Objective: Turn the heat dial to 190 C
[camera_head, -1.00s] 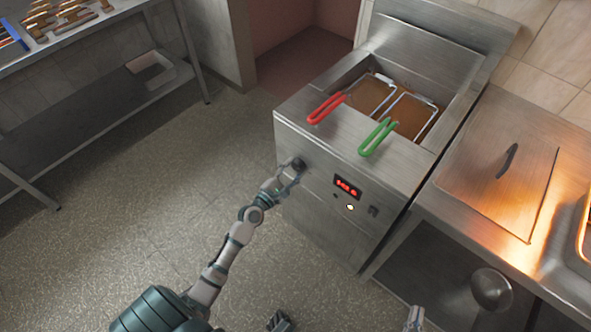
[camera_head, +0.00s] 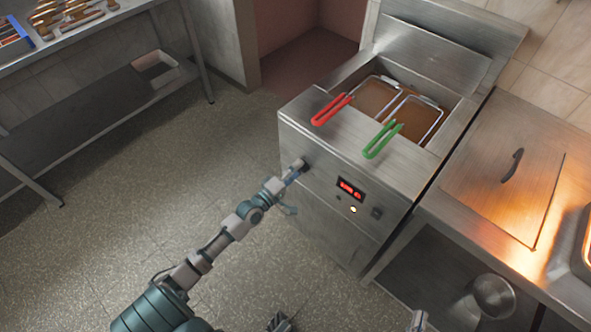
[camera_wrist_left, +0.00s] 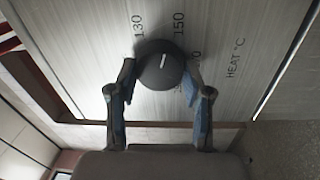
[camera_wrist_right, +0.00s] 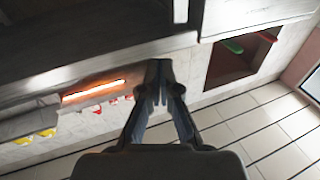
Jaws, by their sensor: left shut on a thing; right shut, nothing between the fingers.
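The heat dial (camera_wrist_left: 156,68) is a round black knob on the fryer's steel front panel. My right gripper (camera_wrist_right: 158,72) is shut and empty, away from the fryer panel.
A red digital display (camera_head: 350,189), too blurred to read, and a lit indicator (camera_head: 353,209) sit right of the dial. Red (camera_head: 330,109) and green (camera_head: 382,139) basket handles overhang the fryer top. A steel counter (camera_head: 450,215) stands at right. Floor at left is clear.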

